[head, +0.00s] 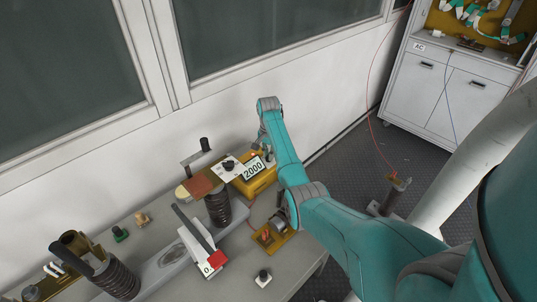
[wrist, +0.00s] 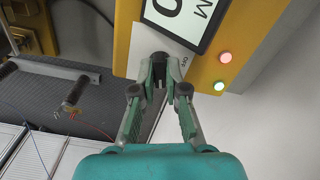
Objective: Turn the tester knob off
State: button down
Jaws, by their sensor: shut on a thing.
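The yellow tester (head: 264,183) stands on the bench by the wall; its tilted display (head: 253,169) reads 2000. The wrist view shows the tester's yellow face (wrist: 238,50) close up, with part of the display (wrist: 182,14) at the top. The dark tester knob (wrist: 159,62) sits between my fingertips, on a pale label plate with small text beside it. My gripper (wrist: 160,76) is shut on this knob, and the fingers cover part of it. In the head view, my wrist hides most of the grip. The knob's exact setting cannot be read.
A red light (wrist: 225,57) and a green light (wrist: 219,86) are on the tester. A black coil post (head: 217,208) and a red-ended lever switch (head: 217,256) stand nearby on the grey bench (head: 182,290). A white cabinet (head: 433,88) stands at the back right.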

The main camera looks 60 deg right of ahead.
jog(key=n, duration=1.1)
jog(key=shift+n, duration=1.8)
jog(key=c, duration=1.2)
grip_release()
jog(key=shift+r, duration=0.1)
notch_tip(320, 180, up, 12)
jog(key=shift+s, duration=0.1)
